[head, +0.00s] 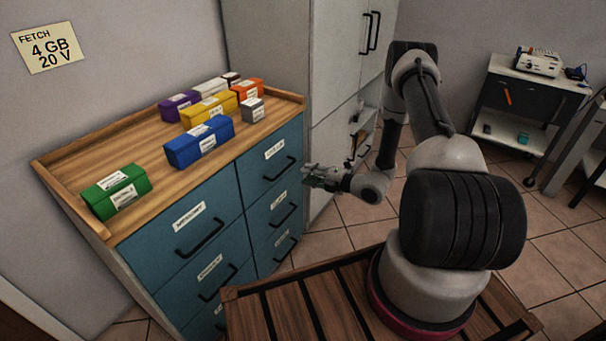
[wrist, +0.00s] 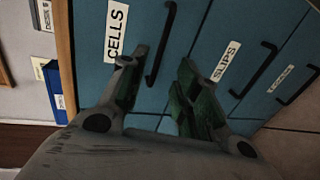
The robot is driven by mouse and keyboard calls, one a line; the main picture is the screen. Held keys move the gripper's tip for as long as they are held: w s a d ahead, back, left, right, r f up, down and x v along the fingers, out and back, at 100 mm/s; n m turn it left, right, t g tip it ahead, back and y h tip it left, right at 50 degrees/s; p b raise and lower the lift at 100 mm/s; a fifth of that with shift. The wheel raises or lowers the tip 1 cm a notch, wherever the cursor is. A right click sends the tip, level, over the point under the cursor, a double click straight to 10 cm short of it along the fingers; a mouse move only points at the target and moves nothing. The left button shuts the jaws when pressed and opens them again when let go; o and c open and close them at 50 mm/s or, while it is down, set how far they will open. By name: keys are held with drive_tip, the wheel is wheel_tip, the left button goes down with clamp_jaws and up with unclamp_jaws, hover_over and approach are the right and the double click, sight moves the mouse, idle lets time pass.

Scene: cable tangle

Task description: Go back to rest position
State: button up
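My gripper (head: 318,177) is at the front of the blue drawer cabinet (head: 220,229), near its right edge, in the head view. In the wrist view my gripper (wrist: 160,85) has its two green-padded fingers spread apart with nothing between them. Behind them show blue drawer fronts, with a label reading CELLS (wrist: 119,32) and one reading SLIPS (wrist: 227,61). A black drawer handle (wrist: 160,45) stands just behind the left finger. The drawers look shut. Whether a fingertip touches the cabinet I cannot tell.
Several coloured boxes, such as a green one (head: 116,192) and a blue one (head: 199,142), stand on the wooden cabinet top. A white cupboard (head: 336,90) is to the right of it. A trolley (head: 526,103) stands farther right. Tiled floor (head: 565,245) is clear at right.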

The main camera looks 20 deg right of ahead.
idle(0.4)
drive_tip(key=s+a+f+n+g+y, duration=0.1)
drive_tip(key=s+a+n+g+y, duration=0.3)
drive_tip(key=s+n, duration=0.6)
drive_tip(key=s+r+n+g, duration=0.8)
drive_tip(key=s+r+n, duration=0.15)
drive_tip(key=n, duration=0.25)
drive_tip(key=s+d+r+n+g+h, duration=0.2)
drive_tip(key=s+d+r+n+h, duration=0.35)
drive_tip(key=r+n, duration=0.45)
drive_tip(key=s+d+r+n+g+h, duration=0.1)
drive_tip(key=s+d+r+n+h, duration=0.45)
drive_tip(key=r+n, duration=0.35)
drive_tip(key=s+r+n+t+h, duration=0.1)
drive_tip(key=s+r+n+t, duration=0.1)
drive_tip(key=r, duration=0.5)
drive_tip(key=s+r+n+t+h, duration=0.1)
drive_tip(key=s+r+n+t, duration=0.1)
drive_tip(key=r+t, duration=0.3)
drive_tip(key=shift+s+a+r+n+h, duration=0.15)
drive_tip(key=shift+s+r+n+h, duration=0.4)
drive_tip(key=shift+r, duration=1.1)
